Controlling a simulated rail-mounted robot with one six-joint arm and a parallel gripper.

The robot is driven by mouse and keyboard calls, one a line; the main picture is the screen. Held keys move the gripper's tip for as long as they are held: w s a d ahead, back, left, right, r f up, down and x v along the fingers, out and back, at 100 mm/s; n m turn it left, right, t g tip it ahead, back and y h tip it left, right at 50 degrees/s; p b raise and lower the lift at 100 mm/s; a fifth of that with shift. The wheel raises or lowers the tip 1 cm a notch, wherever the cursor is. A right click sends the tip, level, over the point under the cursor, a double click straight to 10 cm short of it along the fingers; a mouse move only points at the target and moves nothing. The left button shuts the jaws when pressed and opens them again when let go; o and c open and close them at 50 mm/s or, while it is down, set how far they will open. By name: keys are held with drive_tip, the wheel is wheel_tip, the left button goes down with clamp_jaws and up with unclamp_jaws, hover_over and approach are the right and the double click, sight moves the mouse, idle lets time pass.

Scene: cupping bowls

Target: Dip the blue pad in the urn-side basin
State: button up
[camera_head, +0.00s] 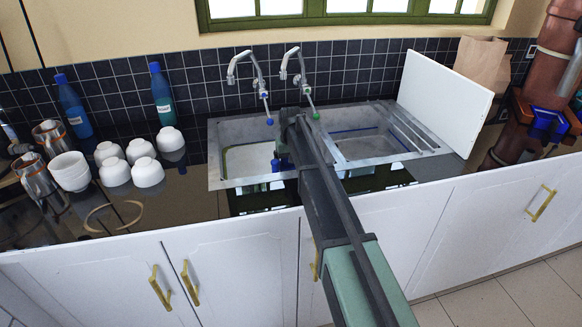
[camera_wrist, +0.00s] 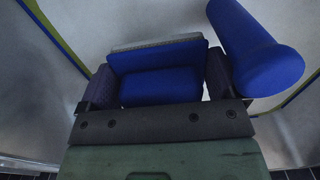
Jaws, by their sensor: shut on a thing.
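My gripper (camera_wrist: 161,80) is shut on a blue pad (camera_wrist: 160,87) with a grey strip along its far edge; the pad sits between the two dark fingers in the wrist view. In the head view my gripper (camera_head: 283,150) is low over the sink, at the left basin (camera_head: 238,163) near the divider. The arm hides part of the divider, and the pad is hard to make out there. The right basin (camera_head: 372,143) lies on the side of the brown urn (camera_head: 543,90). I cannot tell whether the pad touches anything below.
A blue rounded cylinder (camera_wrist: 262,55) is close beside the right finger. Two taps (camera_head: 246,68) (camera_head: 297,68) hang over the basins. A white board (camera_head: 443,95) leans at the right. White bowls (camera_head: 112,155) and blue and green bottles (camera_head: 161,95) stand left.

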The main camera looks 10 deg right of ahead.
wheel_tip(320, 180, up, 13)
drive_tip(key=p, duration=1.2)
drive_tip(key=shift+r, duration=0.2)
